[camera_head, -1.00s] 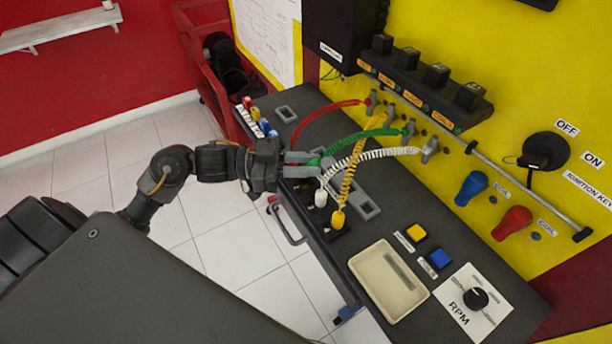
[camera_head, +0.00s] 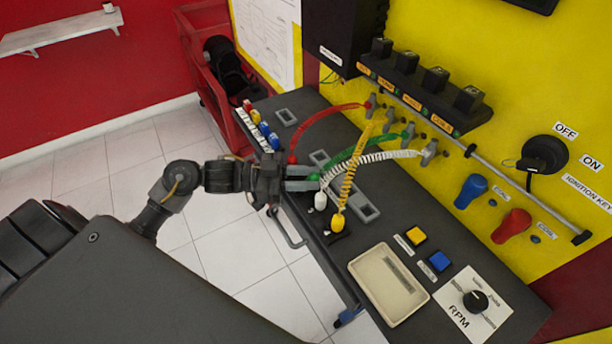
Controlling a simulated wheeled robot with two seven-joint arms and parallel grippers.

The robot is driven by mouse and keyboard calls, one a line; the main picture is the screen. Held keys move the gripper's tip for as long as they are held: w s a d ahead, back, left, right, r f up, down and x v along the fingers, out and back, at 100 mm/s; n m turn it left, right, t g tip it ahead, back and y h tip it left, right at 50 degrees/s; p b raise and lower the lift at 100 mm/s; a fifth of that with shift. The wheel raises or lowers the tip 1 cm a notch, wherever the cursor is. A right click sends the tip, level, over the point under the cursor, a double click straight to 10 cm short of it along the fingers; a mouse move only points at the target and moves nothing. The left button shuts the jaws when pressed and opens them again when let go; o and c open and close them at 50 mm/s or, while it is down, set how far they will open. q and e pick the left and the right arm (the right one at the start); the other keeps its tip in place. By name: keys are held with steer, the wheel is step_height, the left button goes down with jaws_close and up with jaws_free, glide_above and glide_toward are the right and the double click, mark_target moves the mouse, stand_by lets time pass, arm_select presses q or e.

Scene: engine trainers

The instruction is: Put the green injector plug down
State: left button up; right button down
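The green injector plug (camera_head: 314,177) shows as a small green piece between the fingertips of my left gripper (camera_head: 306,178). The fingers appear shut on it and hide most of it. Its green coiled cable (camera_head: 365,148) runs up right to the yellow panel. The gripper is low over the dark console top (camera_head: 420,220), just left of the white plug (camera_head: 320,201). I cannot tell whether the green plug touches the console. My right gripper is not in view.
The red plug (camera_head: 292,159) is just behind the gripper, and the yellow plug (camera_head: 338,222) stands in front right. A grey slotted plate (camera_head: 368,213) lies to the right. A beige tray (camera_head: 388,284) and yellow and blue buttons are nearer the front.

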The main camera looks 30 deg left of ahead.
arm_select(q)
steer(key=o, duration=0.3)
steer(key=shift+r, duration=0.1)
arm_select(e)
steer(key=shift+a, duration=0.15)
arm_select(q)
steer(key=shift+s+a, duration=0.1)
steer(key=shift+a, duration=0.15)
steer(key=b+v, duration=0.2)
steer(key=v, duration=0.9)
steer(key=shift+a, duration=0.2)
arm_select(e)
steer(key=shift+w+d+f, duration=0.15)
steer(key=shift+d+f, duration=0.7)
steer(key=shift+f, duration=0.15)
arm_select(q)
steer(key=shift+s, duration=0.15)
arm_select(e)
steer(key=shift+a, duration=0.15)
